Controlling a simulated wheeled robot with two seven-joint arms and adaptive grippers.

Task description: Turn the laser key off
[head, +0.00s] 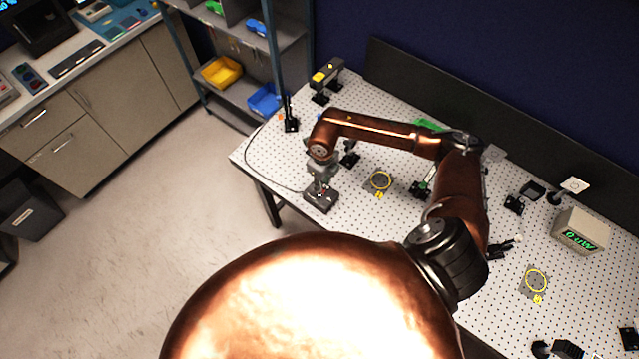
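I cannot make out a laser key in the head view; it is hidden or too small to tell. A yellow and black box (327,75), perhaps the laser head, stands on posts at the table's far left corner. My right arm reaches over the perforated optical table (270,150) and bends down at its left side. My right gripper (321,183) points down, at or just above a dark square base (322,200) near the table's left front edge. Whether it touches the base, and whether its fingers are open, is unclear. My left gripper is not in view.
Small optics on posts stand about the table, with two yellow-ringed plates (380,181) (536,281). A box with a green display (580,231) stands at the right. A dark panel (500,125) lines the back. Shelves with bins (222,72) stand at the left; the floor before them is clear.

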